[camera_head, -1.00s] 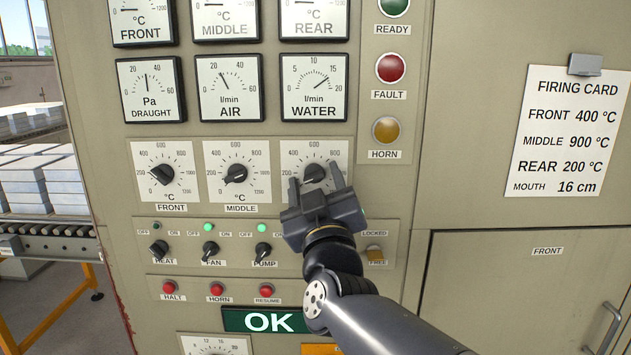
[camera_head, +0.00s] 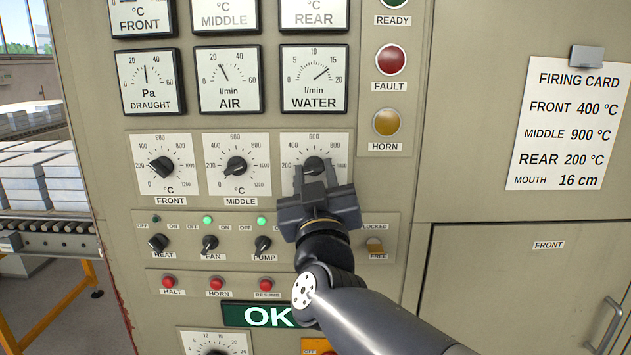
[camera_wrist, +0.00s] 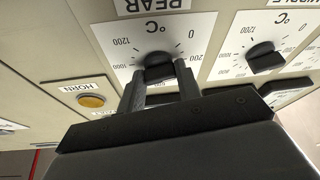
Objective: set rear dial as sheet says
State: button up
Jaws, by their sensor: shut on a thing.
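The rear dial (camera_head: 290,150) is a white square scale with a black knob (camera_head: 314,163), rightmost of three such dials. My gripper (camera_head: 315,173) reaches up from below with its fingers on the knob. In the wrist view the two fingers are shut on the sides of the knob (camera_wrist: 158,66). The fingers hide the lower part of the dial, and I cannot read where the knob points. The sheet is a firing card (camera_head: 568,125) on the right panel; it reads front 400 °C, middle 900 °C, rear 200 °C, mouth 16 cm.
The middle dial (camera_head: 237,167) and front dial (camera_head: 162,167) lie to the left. Below are the heat, fan and pump switches (camera_head: 210,243) and several red buttons (camera_head: 217,283). The lamps (camera_head: 390,60) and horn button (camera_head: 386,123) are at upper right.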

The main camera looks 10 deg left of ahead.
jog(key=shift+a+m+t+h, duration=0.15)
jog(key=shift+m+h, duration=0.4)
jog(key=shift+m, duration=0.45)
jog(key=shift+d+m+t+h, duration=0.15)
jog(key=shift+m+h, duration=0.4)
jog(key=shift+m, duration=0.45)
jog(key=shift+a, duration=0.1)
jog(key=o, duration=1)
jog(key=b+v, duration=0.3)
jog(key=v, duration=0.8)
jog(key=shift+w+f, duration=0.1)
jog(key=shift+w, duration=0.1)
